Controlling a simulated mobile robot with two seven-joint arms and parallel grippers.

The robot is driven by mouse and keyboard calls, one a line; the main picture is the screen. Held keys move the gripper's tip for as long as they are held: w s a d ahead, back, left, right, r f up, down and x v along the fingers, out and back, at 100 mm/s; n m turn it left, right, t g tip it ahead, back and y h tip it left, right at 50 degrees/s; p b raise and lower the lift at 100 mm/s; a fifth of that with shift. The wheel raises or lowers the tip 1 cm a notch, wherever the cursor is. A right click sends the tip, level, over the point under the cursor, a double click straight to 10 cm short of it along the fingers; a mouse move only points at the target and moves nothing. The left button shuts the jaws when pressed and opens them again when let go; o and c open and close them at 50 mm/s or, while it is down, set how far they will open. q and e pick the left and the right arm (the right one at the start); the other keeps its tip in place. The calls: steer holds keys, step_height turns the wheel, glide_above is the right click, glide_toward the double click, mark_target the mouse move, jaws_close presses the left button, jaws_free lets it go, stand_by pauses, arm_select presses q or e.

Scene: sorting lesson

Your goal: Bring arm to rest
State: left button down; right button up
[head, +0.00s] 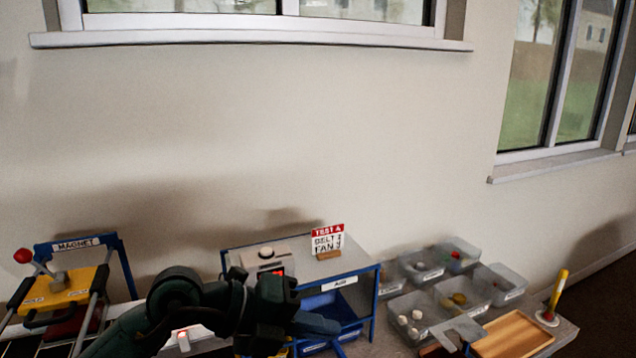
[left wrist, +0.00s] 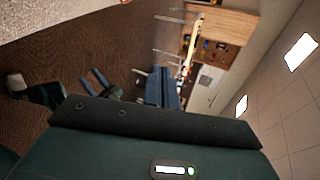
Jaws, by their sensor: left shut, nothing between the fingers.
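My left arm comes in from the lower left of the head view and reaches over the front of the bench. Its dark left gripper (head: 318,324) points right, in front of the blue-framed AIR station (head: 372,300). The gripper is shut and empty. In the left wrist view its dark green housing fills the bottom, and the room beyond appears turned on its side. My right gripper is in neither view.
A MAGNET station (head: 75,243) with a red-knobbed lever stands at left. A TEST A card (head: 327,240) stands on the AIR station. Clear bins (head: 420,278) with small items, a wooden tray (head: 512,338) and a yellow upright tool (head: 556,290) are at right. The wall is behind.

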arm_select(q)
steer(key=s+d+r+n+h, duration=0.2)
steer(key=s+h, duration=0.2)
steer(key=h, duration=0.2)
steer(key=w+a+f+n+t+y+p, duration=0.1)
steer(key=a+f+n+t+y, duration=0.3)
steer(key=n+t, duration=0.5)
steer(key=w+a+f+n+t+y+p, duration=0.1)
steer(key=w+a+f+n+t+y, duration=0.15)
steer(key=a+n+t, duration=0.6)
steer(key=s+a+f+n+g+y, duration=0.2)
steer(key=s+f+n+g+y, duration=0.2)
steer(key=f+n+y, duration=0.45)
steer(key=s+a+f+n+g+p, duration=0.1)
steer(key=s+a+f+n+g, duration=0.1)
steer(key=s+f+g, duration=0.3)
steer(key=s+f+n, duration=0.1)
steer(key=s+f, duration=0.3)
steer(key=f, duration=0.4)
steer(key=shift+s+f+n, duration=0.3)
steer(key=shift+f+n, duration=0.05)
steer(key=shift+n, duration=0.05)
